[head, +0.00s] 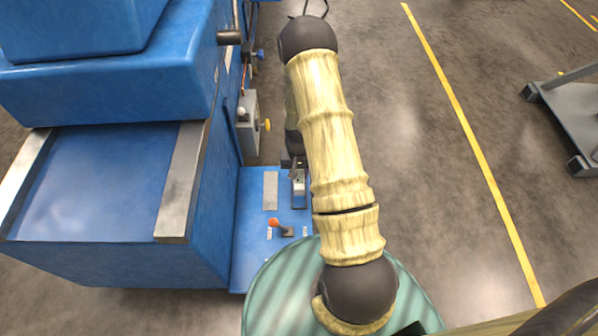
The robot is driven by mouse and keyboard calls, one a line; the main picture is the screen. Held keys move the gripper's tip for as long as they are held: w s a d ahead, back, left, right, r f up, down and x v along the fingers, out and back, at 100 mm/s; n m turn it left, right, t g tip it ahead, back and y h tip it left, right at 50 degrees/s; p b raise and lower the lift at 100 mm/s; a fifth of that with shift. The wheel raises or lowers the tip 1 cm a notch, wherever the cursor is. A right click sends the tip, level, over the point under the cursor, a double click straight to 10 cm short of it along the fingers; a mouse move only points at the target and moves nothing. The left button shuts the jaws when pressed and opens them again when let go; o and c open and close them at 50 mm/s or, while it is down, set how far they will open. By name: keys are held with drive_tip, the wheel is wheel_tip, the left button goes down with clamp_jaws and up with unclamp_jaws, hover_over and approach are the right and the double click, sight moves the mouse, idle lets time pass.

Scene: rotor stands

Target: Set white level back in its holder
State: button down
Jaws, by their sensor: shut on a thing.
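My gripper (293,164) shows only in part, at the left edge of my arm, above a blue ledge on the machine. A small whitish piece, which looks like the white level (299,184), is right below it and between its dark fingers, as far as I can see. My arm covers its right side. A dark frame around and below the whitish piece may be the holder (299,203). I cannot tell whether the level is in it or above it.
The blue machine (110,180) fills the left. On its ledge (252,255) are a grey plate (270,190) and an orange-knobbed lever (275,223). A grey box (249,130) with a yellow knob stands behind. Floor at right is clear up to a grey cart (575,110).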

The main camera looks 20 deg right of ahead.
wheel_tip(320, 180, down, 2)
drive_tip(key=shift+f+b, duration=0.25)
drive_tip(key=shift+b, duration=0.65)
drive_tip(key=shift+f, duration=0.3)
drive_tip(key=shift+p, duration=0.8)
drive_tip(key=shift+f+b, duration=0.4)
drive_tip(key=shift+f, duration=1.55)
idle(2.1)
drive_tip(key=c, duration=1)
unclamp_jaws()
drive_tip(key=shift+o, duration=0.2)
drive_tip(key=shift+r+p, duration=5.8)
drive_tip(key=shift+r, duration=0.7)
